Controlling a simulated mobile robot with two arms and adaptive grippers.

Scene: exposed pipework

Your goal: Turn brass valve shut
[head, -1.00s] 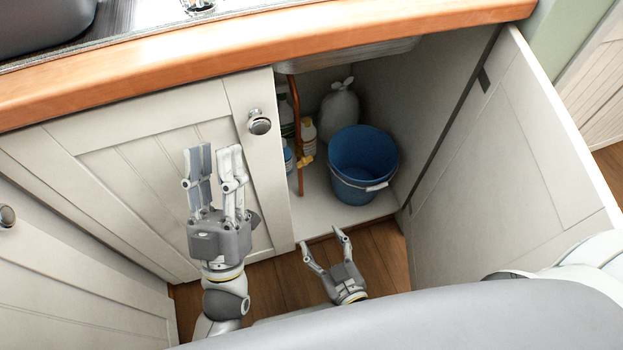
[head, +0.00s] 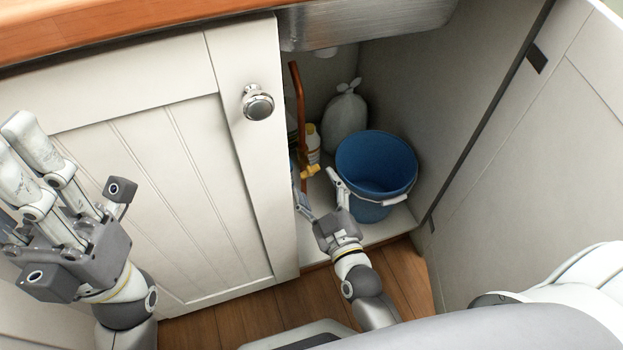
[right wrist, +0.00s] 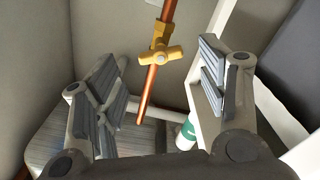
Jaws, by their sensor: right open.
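The brass valve (head: 312,170) sits low on the upright copper pipe (head: 299,90) inside the open cabinet. The right wrist view shows its yellow handle (right wrist: 161,54) crosswise on the pipe, above and between my spread fingers. My right gripper (head: 316,184) is open and empty at the cabinet opening, just in front of and below the valve. I see no contact with the valve. My left gripper (head: 25,150) is raised in front of the closed door at the left, empty, with its fingers apart and partly cut off by the picture edge.
A blue bucket (head: 372,160) stands close to the right of my right gripper. A tied white bag (head: 345,115) and bottles (head: 313,145) stand behind. The closed door (head: 170,180) bounds the opening at left, the open door (head: 530,170) at right. A sink basin (head: 365,25) hangs above.

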